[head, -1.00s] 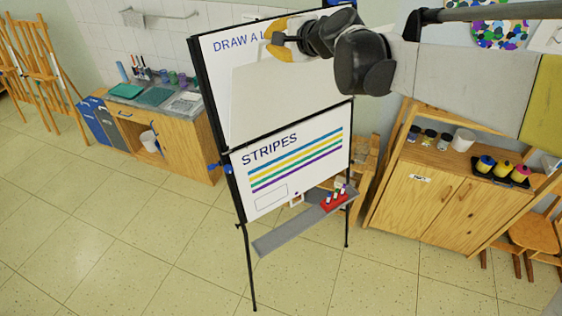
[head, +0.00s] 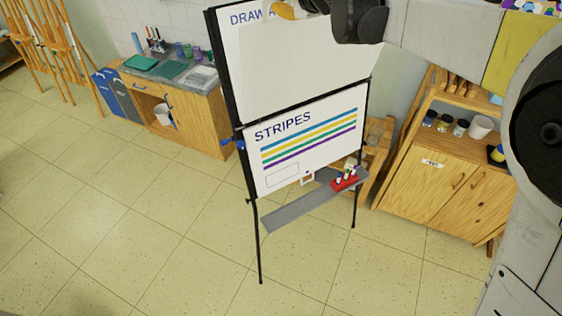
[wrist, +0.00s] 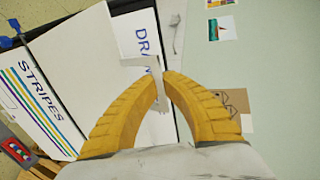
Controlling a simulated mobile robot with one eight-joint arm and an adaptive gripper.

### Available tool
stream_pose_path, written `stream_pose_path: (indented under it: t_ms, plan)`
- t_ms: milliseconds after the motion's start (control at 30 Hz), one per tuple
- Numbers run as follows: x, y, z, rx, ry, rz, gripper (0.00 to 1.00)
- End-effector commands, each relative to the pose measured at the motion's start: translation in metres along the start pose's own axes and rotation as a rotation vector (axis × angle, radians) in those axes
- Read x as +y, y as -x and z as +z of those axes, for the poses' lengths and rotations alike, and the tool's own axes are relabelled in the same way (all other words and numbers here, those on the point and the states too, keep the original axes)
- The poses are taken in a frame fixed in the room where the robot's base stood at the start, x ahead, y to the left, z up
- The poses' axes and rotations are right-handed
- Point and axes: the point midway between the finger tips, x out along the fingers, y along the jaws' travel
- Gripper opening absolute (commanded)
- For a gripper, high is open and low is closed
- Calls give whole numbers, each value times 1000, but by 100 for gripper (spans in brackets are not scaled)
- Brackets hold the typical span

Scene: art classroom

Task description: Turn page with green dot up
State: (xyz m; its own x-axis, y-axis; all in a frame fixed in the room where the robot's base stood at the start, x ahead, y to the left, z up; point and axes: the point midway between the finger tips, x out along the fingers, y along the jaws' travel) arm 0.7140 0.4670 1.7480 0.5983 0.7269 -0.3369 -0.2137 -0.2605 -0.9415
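The flip chart (head: 243,120) stands upright on thin black legs. Its lower page (head: 310,160) reads STRIPES over coloured stripes. Above it a blank white sheet (head: 300,75) is folded up over an upper page that reads DRAW (head: 243,17). In the wrist view, my gripper (wrist: 160,78) has its yellow fingers closed together at the tips, with a narrow white part of the sheet (wrist: 161,105) between them. In the head view one yellow finger shows at the sheet's upper edge, and the top of the picture cuts off the rest. I see no green dot.
A wooden cabinet (head: 440,185) with jars stands to the right, a sink cabinet (head: 205,120) behind left. The tiled floor in front is clear.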

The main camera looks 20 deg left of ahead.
Motion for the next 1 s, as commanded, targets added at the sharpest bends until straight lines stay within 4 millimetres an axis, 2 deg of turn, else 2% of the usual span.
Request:
stream_pose_path:
  t_ms: [233, 1000]
  plan:
    - [-4, -6, -1, 1, -1, -2, 0]
    - [-30, -70, -1, 1, -1, -1, 0]
